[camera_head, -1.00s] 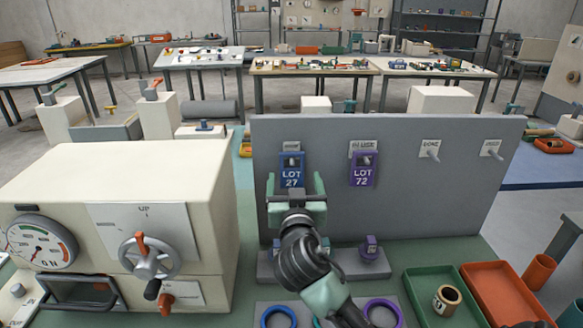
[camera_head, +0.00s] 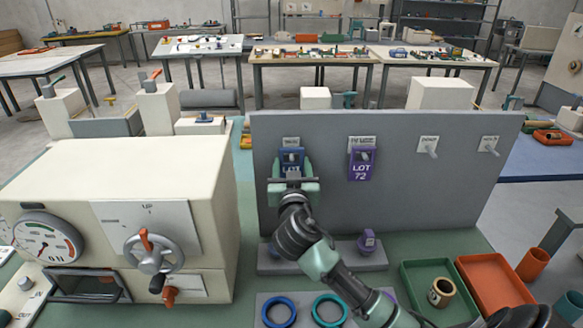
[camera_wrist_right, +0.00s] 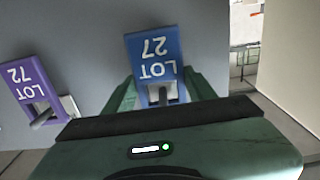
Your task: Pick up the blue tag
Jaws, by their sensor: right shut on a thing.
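The blue tag (camera_head: 291,158) hangs at the left peg of the grey upright board (camera_head: 400,200). Its face reads LOT 27 in the right wrist view (camera_wrist_right: 153,52), where it appears upside down. My right gripper (camera_head: 292,172) is at the tag, with its fingers on either side of the tag's peg end, shut on the tag. The gripper hides the tag's lower part in the head view. The peg still shows at the tag's slot in the wrist view. My left gripper is not in view.
A purple LOT 72 tag (camera_head: 362,164) hangs on the peg to the right. Two bare pegs (camera_head: 431,150) lie further right. A cream machine with a handwheel (camera_head: 150,252) stands left. Green (camera_head: 412,292) and orange (camera_head: 507,283) trays and coloured rings (camera_head: 279,312) are in front.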

